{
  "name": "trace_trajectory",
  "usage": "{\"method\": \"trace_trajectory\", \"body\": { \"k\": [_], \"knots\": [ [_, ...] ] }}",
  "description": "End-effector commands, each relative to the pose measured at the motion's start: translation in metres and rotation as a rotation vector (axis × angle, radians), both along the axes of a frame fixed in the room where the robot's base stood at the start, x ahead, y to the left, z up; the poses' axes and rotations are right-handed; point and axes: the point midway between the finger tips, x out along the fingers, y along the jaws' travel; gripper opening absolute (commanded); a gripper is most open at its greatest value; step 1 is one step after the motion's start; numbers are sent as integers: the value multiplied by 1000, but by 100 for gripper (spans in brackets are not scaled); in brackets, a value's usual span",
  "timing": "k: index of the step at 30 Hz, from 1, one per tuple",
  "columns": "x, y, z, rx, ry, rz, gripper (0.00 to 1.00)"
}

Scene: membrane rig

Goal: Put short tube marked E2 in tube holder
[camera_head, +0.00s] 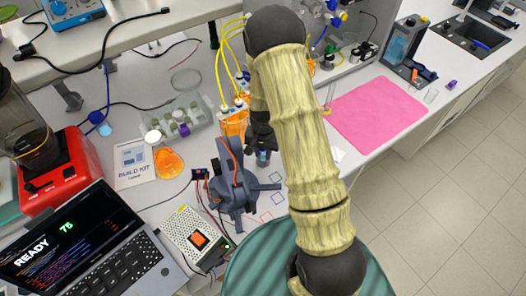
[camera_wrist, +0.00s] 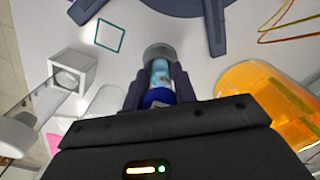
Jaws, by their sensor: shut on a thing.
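My gripper (camera_wrist: 158,85) is shut on a short tube (camera_wrist: 160,72) with pale blue contents and a dark blue part near the jaws. Its marking cannot be read. In the head view my gripper (camera_head: 261,143) is right of the dark grey device, and the tube (camera_head: 262,158) shows below it. A clear rack (camera_head: 200,128) with several capped tubes stands to the left, apart from my gripper. In the wrist view a white block with a square opening (camera_wrist: 72,72) lies left of the held tube. I cannot tell which of these is the tube holder.
A dark grey legged device (camera_head: 236,188) stands close left of my gripper. An orange-filled beaker (camera_head: 234,122) is behind it, with yellow tubing. An orange flask (camera_head: 168,162), laptop (camera_head: 85,250) and power supply (camera_head: 198,235) are left. A pink mat (camera_head: 378,113) lies clear at right.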

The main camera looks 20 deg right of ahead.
Motion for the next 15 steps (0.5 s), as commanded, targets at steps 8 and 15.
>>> {"method": "trace_trajectory", "body": {
  "k": [8,15],
  "knots": [
    [-3,0,-10,0,7,0,6],
    [-4,0,-12,0,9,0,6]
  ]
}}
